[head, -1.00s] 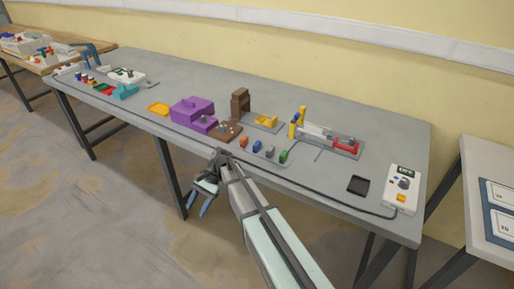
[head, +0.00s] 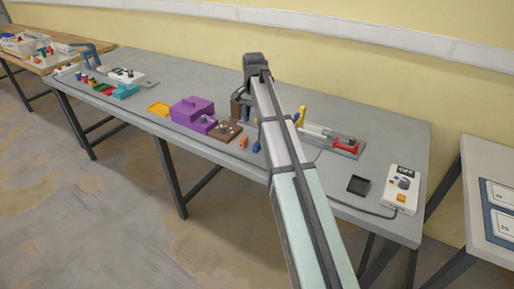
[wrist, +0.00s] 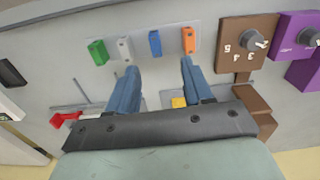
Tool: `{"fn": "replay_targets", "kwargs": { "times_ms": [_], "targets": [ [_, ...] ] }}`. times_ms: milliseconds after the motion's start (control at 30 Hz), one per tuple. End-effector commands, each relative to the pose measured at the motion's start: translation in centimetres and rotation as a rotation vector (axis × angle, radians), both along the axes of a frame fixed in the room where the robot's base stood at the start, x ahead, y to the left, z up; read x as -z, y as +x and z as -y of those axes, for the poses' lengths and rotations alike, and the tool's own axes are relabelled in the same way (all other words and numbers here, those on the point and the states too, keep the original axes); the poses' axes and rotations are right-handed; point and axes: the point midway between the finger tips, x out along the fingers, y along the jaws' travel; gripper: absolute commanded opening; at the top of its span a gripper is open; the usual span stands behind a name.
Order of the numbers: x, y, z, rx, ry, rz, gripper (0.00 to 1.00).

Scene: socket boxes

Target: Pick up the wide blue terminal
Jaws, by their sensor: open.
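The blue terminal (wrist: 155,43) stands on a grey strip in a row with an orange terminal (wrist: 189,40), a grey terminal (wrist: 125,50) and a green terminal (wrist: 97,52). In the head view the blue terminal (head: 256,146) shows just left of my arm, beside the orange one (head: 244,142). My gripper (wrist: 159,66) is open and empty, with blue fingers. In the wrist view the blue terminal appears beyond the fingertips, between their lines, apart from both. In the head view my arm hides the grey and green terminals.
A brown block with a knob (wrist: 249,41) and a purple block (wrist: 296,38) stand beside the row. A red-and-grey fixture (head: 340,143), a black tray (head: 358,185) and a white control box (head: 402,188) lie to the right.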

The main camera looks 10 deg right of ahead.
Motion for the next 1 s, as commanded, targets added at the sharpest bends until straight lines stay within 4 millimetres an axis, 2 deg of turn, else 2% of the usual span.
{"fn": "replay_targets", "kwargs": {
  "times_ms": [67, 167, 400, 600, 1000],
  "targets": [
    [-0.4, 0.1, 0.5, 0.005, -0.013, 0.007, 0.51],
    [0.3, 0.0, 0.7, 0.006, -0.017, 0.008, 0.51],
    [4.3, 0.0, 0.6, 0.006, -0.016, 0.006, 0.51],
    [6.9, 0.0, 0.6, 0.005, -0.015, 0.006, 0.51],
    [8.9, -0.1, 0.8, 0.006, -0.015, 0.007, 0.51]
  ]
}}
